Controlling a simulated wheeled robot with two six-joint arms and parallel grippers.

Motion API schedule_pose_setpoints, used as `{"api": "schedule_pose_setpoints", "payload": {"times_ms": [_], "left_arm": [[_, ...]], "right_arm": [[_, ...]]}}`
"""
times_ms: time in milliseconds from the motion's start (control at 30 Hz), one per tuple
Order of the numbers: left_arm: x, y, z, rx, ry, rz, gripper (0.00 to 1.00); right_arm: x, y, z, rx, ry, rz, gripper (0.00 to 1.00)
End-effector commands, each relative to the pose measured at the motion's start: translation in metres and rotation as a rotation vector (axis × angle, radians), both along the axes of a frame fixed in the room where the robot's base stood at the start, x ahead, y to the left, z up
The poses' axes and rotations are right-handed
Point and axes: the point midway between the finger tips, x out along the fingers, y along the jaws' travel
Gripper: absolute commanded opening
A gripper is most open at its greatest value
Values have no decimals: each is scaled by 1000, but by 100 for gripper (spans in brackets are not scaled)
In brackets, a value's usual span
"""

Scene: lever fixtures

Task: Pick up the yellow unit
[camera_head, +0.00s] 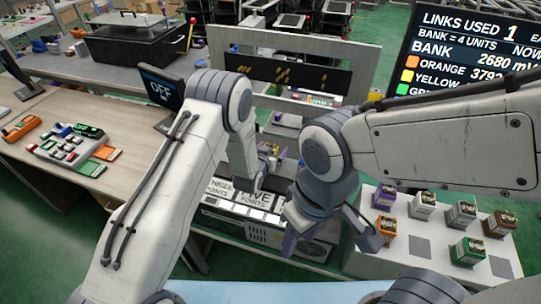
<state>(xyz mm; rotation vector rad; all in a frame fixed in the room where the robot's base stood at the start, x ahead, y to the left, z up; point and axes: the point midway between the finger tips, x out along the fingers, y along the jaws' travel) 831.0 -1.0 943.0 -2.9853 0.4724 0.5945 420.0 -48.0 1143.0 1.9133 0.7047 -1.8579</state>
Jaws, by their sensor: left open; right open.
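I cannot pick out a clearly yellow one. My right gripper (328,238) is open, pointing down left of these units. One finger is near the orange-brown unit; contact is unclear. My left gripper (264,172) is open above the grey machine, partly hidden by its own arm.
The grey machine (262,228) has labelled white panels on top. A framed panel (292,65) stands behind it. A small screen (160,88) reads OFF. A large screen (470,50) lists links and bank. A wooden table (60,170) at left holds coloured parts.

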Motion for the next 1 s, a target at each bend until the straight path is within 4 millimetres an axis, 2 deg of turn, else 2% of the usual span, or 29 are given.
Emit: {"api": "schedule_pose_setpoints", "payload": {"times_ms": [67, 100, 267, 300, 333, 600, 767, 867, 1000], "left_arm": [[0, 0, 0, 0, 0, 0, 95], [0, 0, 0, 0, 0, 0, 80], [0, 0, 0, 0, 0, 0, 18], [0, 0, 0, 0, 0, 0, 3], [0, 0, 0, 0, 0, 0, 0], [0, 0, 2, -1, -3, 0, 0], [1, 0, 10, -2, -5, 0, 0], [1, 0, 20, -2, -5, 0, 0], [1, 0, 43, -3, -9, 0, 0]], "right_arm": [[0, 0, 0, 0, 0, 0, 50], [0, 0, 0, 0, 0, 0, 50], [0, 0, 0, 0, 0, 0, 50], [0, 0, 0, 0, 0, 0, 50], [0, 0, 0, 0, 0, 0, 50], [0, 0, -1, 0, 0, 0, 50], [0, 0, -4, 0, 0, 0, 50], [0, 0, -9, 0, 0, 1, 50], [0, 0, -18, 0, 0, 1, 50]]}}
